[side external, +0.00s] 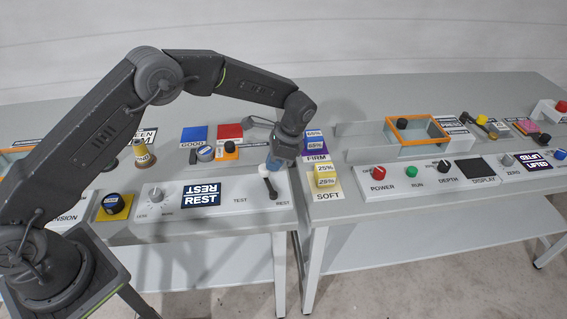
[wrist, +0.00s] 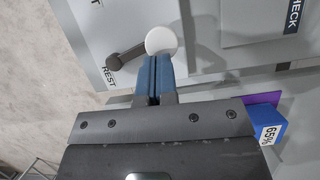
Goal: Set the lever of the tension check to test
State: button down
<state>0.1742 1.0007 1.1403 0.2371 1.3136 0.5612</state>
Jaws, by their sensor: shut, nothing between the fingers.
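The tension check lever (side external: 270,186) is on the white front panel, a dark arm with a white ball at its far end. Its dark end lies beside the printed REST label, with TEST printed to the left in the side view. The display (side external: 201,196) reads REST. In the wrist view the dark arm (wrist: 128,54) runs from the white ball (wrist: 161,40) towards REST. My gripper (side external: 277,163) is shut and empty. Its blue fingertips (wrist: 154,58) are right at the white ball and overlap its edge; I cannot tell whether they touch.
A dial (side external: 155,195) is on the panel's left. The panel between display and lever is clear.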

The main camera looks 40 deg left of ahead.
aim_at(262, 170)
jog(key=n, duration=0.1)
jog(key=s+a+n, duration=0.1)
jog(key=shift+a+n+g+h, duration=0.1)
jog(key=shift+n+g+h, duration=0.2)
jog(key=shift+n+h, duration=0.1)
jog(key=shift+s+a+n+g+h, duration=0.2)
jog(key=shift+s+n, duration=0.15)
jog(key=shift+n, duration=0.35)
jog(key=shift+s+a+n+g+h, duration=0.1)
jog(key=shift+s+a+n+h, duration=0.15)
jog(key=shift+n, duration=0.45)
jog(key=shift+s, duration=0.2)
jog(key=shift+w, duration=0.1)
jog(key=shift+w+d+f, duration=0.1)
jog(key=shift+w+d, duration=0.25)
jog(key=shift+w, duration=0.15)
jog(key=w, duration=0.1)
jog(key=w+d, duration=0.1)
jog(key=shift+w+d, duration=0.15)
jog(key=shift+w, duration=0.2)
jog(key=v, duration=1)
jog(key=shift+s+d, duration=0.15)
jog(key=shift+s, duration=0.15)
